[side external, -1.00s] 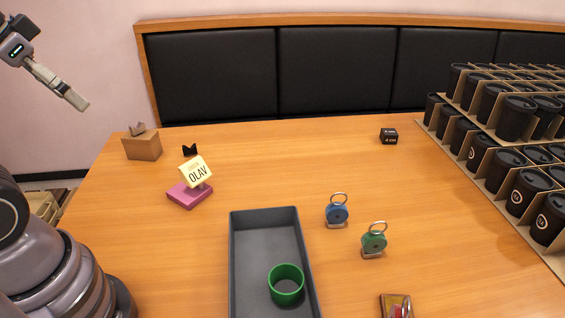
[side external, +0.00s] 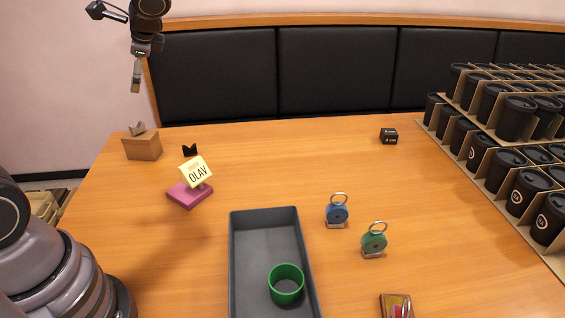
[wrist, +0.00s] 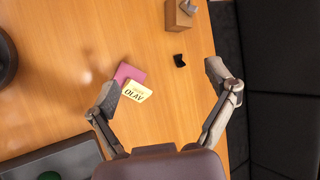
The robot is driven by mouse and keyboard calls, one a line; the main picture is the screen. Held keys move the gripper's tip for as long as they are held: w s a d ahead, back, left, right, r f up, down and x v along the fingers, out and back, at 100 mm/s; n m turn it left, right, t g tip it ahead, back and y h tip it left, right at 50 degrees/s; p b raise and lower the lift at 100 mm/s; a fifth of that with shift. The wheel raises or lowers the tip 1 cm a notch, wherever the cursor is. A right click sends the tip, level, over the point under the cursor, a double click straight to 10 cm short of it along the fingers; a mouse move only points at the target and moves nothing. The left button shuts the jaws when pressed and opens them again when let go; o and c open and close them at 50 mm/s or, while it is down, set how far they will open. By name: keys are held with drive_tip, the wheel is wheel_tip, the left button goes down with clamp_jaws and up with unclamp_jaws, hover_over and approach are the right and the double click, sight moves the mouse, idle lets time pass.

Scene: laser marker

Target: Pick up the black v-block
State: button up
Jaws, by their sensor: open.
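The black v-block (side external: 190,150) is a small dark piece with a V notch on top. It stands on the table towards the back left, behind the pink block with the yellow OLAV piece. In the wrist view the v-block (wrist: 179,60) lies beyond the fingertips, nearer the right finger. My gripper (side external: 136,88) is high above the table's back left, clear of everything, pointing down. In the wrist view my gripper (wrist: 163,85) has its fingers wide apart with nothing held between them.
A brown block (side external: 142,146) with a notched piece on top stands left of the v-block. The pink block (side external: 190,195) carries the yellow piece (side external: 196,172). A black box (side external: 388,136) sits at the back right.

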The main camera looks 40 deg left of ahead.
drive_tip(key=w+a+f+m+y, duration=0.2)
drive_tip(key=w+a+f+m, duration=0.2)
drive_tip(key=w+f, duration=0.25)
drive_tip(key=m+t+y, duration=0.2)
drive_tip(key=m+y, duration=0.1)
drive_tip(key=m, duration=0.6)
approach(190, 150)
wheel_tip(190, 150, up, 9)
drive_tip(key=f, duration=0.3)
drive_tip(key=a+f, duration=0.1)
drive_tip(key=f, duration=0.2)
drive_tip(key=a+f, duration=0.1)
drive_tip(key=f, duration=0.1)
drive_tip(key=shift+w+f, duration=0.15)
drive_tip(key=shift+f, duration=0.25)
drive_tip(key=x, duration=0.6)
drive_tip(key=shift+w+a, duration=0.1)
drive_tip(key=shift+a, duration=0.15)
drive_tip(key=c, duration=1.2)
drive_tip(key=shift+c, duration=0.2)
drive_tip(key=shift+r, duration=0.15)
